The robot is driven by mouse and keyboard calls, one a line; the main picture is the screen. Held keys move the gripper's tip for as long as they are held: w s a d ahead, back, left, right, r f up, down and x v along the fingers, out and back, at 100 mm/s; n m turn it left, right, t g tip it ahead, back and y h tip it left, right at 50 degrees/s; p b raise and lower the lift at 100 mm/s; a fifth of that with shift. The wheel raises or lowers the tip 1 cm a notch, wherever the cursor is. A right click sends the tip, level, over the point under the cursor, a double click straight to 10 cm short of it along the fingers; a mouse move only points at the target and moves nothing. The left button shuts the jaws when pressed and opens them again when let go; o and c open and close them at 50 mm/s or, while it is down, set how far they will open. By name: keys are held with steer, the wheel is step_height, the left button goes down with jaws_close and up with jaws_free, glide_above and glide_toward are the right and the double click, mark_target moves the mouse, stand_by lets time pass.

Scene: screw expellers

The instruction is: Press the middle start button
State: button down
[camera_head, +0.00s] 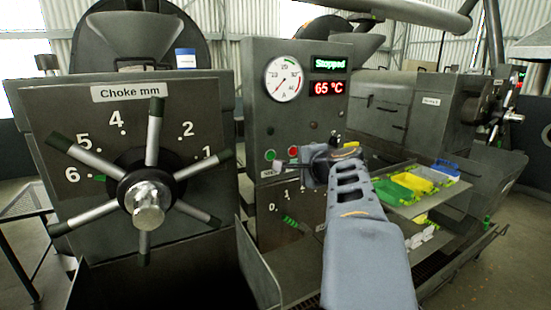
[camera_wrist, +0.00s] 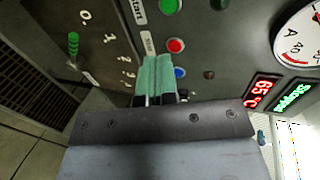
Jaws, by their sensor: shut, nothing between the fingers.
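The green start button (camera_head: 270,155) is on the middle machine's dark panel, left of the red button (camera_head: 293,151). In the wrist view the green button (camera_wrist: 171,5) is at the top edge, partly cut off, beside the "Start" label (camera_wrist: 139,12). The red button (camera_wrist: 175,45) is below it, near the "Stop" label (camera_wrist: 149,43). My gripper (camera_head: 305,167) is in front of the panel, to the right of and slightly lower than the green button. In the wrist view its greenish fingers (camera_wrist: 156,62) are shut and empty, close to the red button. I cannot tell whether they touch the panel.
A blue button (camera_wrist: 180,72) and a small dark knob (camera_wrist: 209,75) are near the fingers. A green-handled lever (camera_head: 291,220) is lower on the panel. Displays read "Stopped" (camera_head: 329,64) and "65 °C" (camera_head: 329,88). A choke handwheel (camera_head: 148,200) stands left; coloured bins (camera_head: 413,182) stand right.

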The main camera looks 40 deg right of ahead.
mark_target(271, 155)
steer(key=p+x, duration=0.1)
steer(key=x, duration=0.3)
steer(key=p+x, duration=0.1)
steer(key=x, duration=0.7)
steer(key=shift+w+r+p, duration=0.2)
steer(key=shift+r+p, duration=0.2)
steer(key=shift+w+d, duration=0.1)
steer(key=shift+w, duration=0.65)
steer(key=shift+f, duration=0.1)
steer(key=shift+w, duration=0.65)
steer(key=shift+s+r, duration=0.1)
steer(key=shift+r, duration=0.15)
